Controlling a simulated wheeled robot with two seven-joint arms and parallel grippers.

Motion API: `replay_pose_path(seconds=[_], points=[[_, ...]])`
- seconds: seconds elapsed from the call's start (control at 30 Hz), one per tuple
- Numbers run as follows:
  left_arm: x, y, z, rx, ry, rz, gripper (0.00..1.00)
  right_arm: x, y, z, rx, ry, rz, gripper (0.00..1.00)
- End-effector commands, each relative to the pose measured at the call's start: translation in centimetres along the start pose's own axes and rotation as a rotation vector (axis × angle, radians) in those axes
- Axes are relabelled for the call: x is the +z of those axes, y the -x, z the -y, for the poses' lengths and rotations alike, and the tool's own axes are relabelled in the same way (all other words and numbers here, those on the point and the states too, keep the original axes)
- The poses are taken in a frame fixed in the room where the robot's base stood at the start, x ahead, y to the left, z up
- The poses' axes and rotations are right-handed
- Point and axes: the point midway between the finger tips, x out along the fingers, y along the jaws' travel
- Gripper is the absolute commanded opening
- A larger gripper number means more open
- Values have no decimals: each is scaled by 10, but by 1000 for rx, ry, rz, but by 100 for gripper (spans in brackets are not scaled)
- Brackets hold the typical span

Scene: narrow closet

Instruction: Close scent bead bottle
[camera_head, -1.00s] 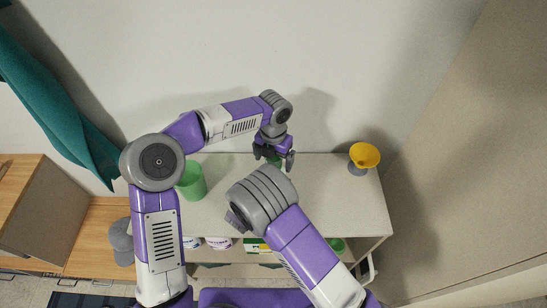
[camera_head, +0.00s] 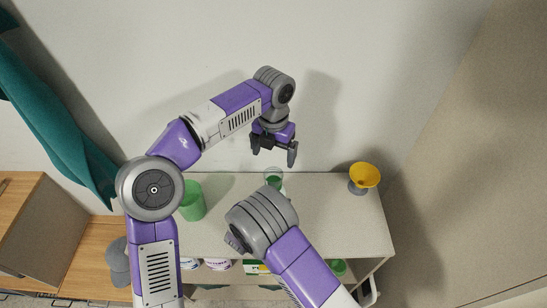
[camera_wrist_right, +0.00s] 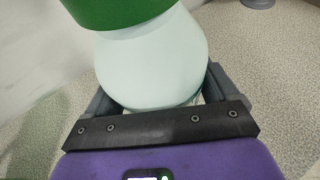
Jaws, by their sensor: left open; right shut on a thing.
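The bottle (camera_head: 273,176) stands on the white shelf top, partly hidden by my right wrist in the head view. Its upper part looks green there; I cannot tell whether a cap is seated on it. In the right wrist view the pale bottle body (camera_wrist_right: 155,60) fills the middle, with a dark green band (camera_wrist_right: 115,10) at the picture's top. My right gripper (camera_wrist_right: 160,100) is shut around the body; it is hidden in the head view. My left gripper (camera_head: 273,157) is open and empty, pointing down above and behind the bottle, apart from it.
A green cup (camera_head: 192,202) stands left on the shelf top, and a yellow bowl-like thing (camera_head: 364,177) on a grey base stands at right. White tubs (camera_head: 218,264) and a green item (camera_head: 338,267) sit below. A wall is close behind.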

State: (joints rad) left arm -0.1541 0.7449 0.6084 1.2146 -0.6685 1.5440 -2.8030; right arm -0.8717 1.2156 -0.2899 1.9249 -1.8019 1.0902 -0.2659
Motion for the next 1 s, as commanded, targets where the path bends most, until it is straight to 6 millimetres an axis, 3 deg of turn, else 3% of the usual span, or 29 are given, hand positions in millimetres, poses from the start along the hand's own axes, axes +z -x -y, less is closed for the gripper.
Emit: replay_pose_path(seconds=[0.2,0.23,0.3,0.6,1.0], points=[[0,0,0,0,0,0,96,1,0,0,0,-1,2,2],[0,0,0,0,0,0,96,1,0,0,0,-1,2,90],[0,0,0,0,0,0,96,1,0,0,0,-1,2,100],[0,-1,0,0,0,0,96,0,5,-1,2,0,1,100],[0,-5,0,0,0,0,96,0,66,-1,3,-1,1,100]])
